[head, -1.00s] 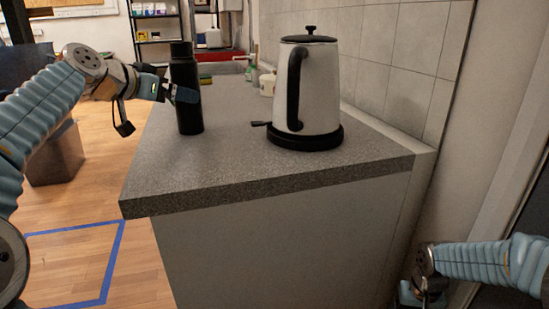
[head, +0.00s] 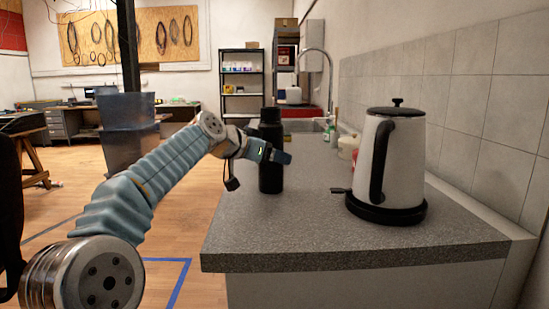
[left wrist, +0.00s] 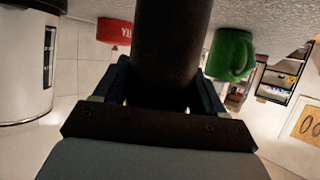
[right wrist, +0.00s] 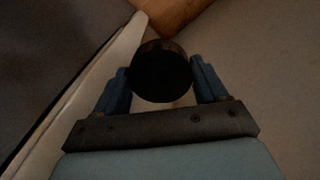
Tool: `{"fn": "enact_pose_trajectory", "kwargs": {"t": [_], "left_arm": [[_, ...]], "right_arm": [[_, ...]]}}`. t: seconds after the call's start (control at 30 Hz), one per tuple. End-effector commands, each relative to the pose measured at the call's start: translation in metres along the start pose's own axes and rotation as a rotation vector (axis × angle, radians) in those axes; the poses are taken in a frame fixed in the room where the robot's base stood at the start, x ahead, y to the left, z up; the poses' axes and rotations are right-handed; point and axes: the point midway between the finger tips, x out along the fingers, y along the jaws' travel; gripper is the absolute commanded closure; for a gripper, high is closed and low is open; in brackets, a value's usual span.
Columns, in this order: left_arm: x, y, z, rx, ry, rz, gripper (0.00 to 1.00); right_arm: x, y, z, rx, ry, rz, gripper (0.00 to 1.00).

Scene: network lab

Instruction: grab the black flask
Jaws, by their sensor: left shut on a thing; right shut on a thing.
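The black flask (head: 270,172) stands upright at the left side of the grey counter (head: 300,215). My left gripper (head: 276,155) is shut around its middle from the left. In the left wrist view the flask (left wrist: 172,45) runs between both fingers, and that view is upside down. I cannot tell whether the flask's base touches the counter. In the right wrist view my right gripper (right wrist: 162,74) is shut on a dark round object (right wrist: 162,80), seen end-on and too dark to identify. The right arm is out of the head view.
A white and black kettle (head: 400,160) stands on its base to the right of the flask. A green mug (left wrist: 231,54) and a red item (left wrist: 114,31) show in the left wrist view. A tiled wall (head: 480,110) bounds the counter's right side.

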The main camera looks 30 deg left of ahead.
Motion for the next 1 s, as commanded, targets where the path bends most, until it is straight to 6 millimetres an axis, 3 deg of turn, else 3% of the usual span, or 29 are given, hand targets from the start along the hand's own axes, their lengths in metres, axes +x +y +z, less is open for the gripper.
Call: {"fn": "enact_pose_trajectory", "kwargs": {"t": [0.07,0.57,0.83,1.0], "left_arm": [[0.000,0.000,0.000,0.000,0.000,0.000,0.85],[-0.004,0.000,-0.009,0.001,0.003,0.000,0.85],[-0.013,0.000,-0.032,0.002,0.005,-0.001,0.85],[-0.033,0.007,-0.043,0.003,0.006,0.000,0.85]], "right_arm": [[0.000,0.000,0.000,0.000,0.000,0.000,0.57],[-0.003,0.000,0.000,0.000,0.000,0.000,0.57],[-0.010,0.000,0.000,0.000,0.000,0.000,0.57],[-0.010,0.000,0.000,0.000,0.000,0.000,0.57]]}}
